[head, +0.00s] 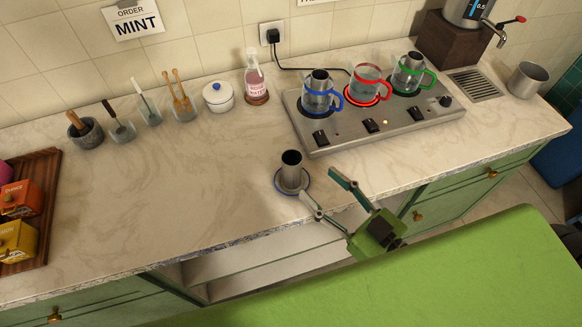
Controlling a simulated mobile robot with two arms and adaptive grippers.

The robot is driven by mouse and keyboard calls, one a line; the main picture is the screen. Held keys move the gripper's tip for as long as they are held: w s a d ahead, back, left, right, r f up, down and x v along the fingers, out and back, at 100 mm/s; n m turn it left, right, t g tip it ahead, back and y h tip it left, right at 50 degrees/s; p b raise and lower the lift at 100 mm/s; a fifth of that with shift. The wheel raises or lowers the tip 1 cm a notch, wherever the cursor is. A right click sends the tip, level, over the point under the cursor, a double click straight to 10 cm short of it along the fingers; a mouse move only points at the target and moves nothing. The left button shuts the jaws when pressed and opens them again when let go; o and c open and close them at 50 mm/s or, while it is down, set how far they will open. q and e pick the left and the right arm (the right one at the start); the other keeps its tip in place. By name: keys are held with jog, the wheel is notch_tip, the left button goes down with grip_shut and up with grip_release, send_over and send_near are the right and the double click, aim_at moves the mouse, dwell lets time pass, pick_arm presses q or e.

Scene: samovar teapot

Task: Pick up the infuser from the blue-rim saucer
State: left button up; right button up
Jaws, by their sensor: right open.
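The infuser (291,168) is a dark grey metal cylinder with an open top. It stands upright on the blue-rim saucer (279,186), near the front edge of the counter. My right gripper (320,190) is open and empty, with its two fingers spread just right of the infuser. The fingers look apart from it, though their height over the counter is hard to tell. My left gripper is not in view.
A steel hotplate (335,139) at the back right bears glass mugs with blue, red and green handles. A white lidded pot (218,98) and a bottle (255,80) stand along the wall. The counter left of the saucer is clear.

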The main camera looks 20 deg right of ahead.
aim_at(298, 165)
jog(key=shift+d+f+p+x, duration=0.15)
jog(key=shift+p+x, duration=0.3)
jog(key=shift+x, duration=1.4)
jog(key=shift+d+f+p+x, duration=0.15)
jog(key=shift+p+x, duration=0.25)
jog(key=shift+x, duration=1.45)
jog(key=shift+a+f+p+x, duration=0.15)
jog(key=shift+p+x, duration=0.3)
jog(key=shift+x, duration=1.35)
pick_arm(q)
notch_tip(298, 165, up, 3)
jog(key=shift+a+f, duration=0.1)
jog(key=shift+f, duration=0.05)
pick_arm(e)
jog(key=shift+w+d, duration=0.1)
jog(key=c, duration=1.3)
